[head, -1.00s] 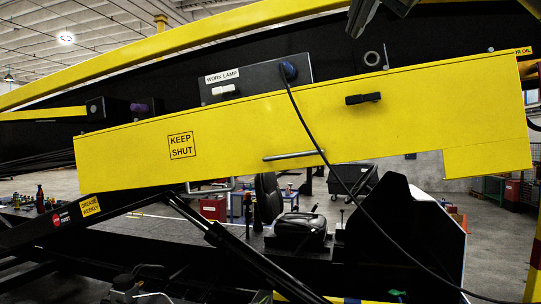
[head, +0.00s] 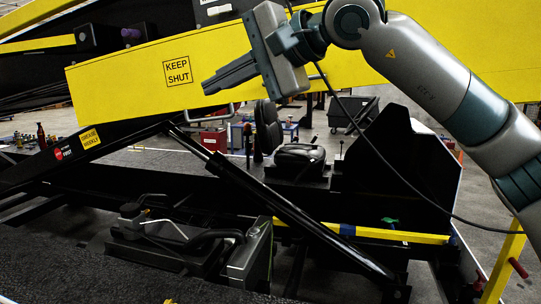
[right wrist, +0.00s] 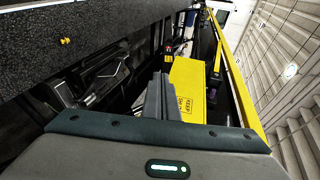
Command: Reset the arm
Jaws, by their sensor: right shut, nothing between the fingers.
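My right gripper (head: 230,78) shows in the head view in front of the yellow panel marked KEEP SHUT (head: 130,80). Its arm comes in from the right. Its dark fingers are together, with nothing between them, and point left, just right of the KEEP SHUT label. In the right wrist view the fingers (right wrist: 158,98) show beside the yellow panel (right wrist: 188,85). I cannot tell whether they touch the panel. My right arm hides the panel's right part and most of the black box above it. My left gripper is not in view.
A black cable (head: 372,150) hangs in front of the loader. A diagonal strut (head: 285,205), a driver's seat (head: 298,157) and a yellow bar (head: 375,233) lie lower. An engine unit (head: 150,235) sits at lower left. A black cart (head: 350,113) stands behind on the floor.

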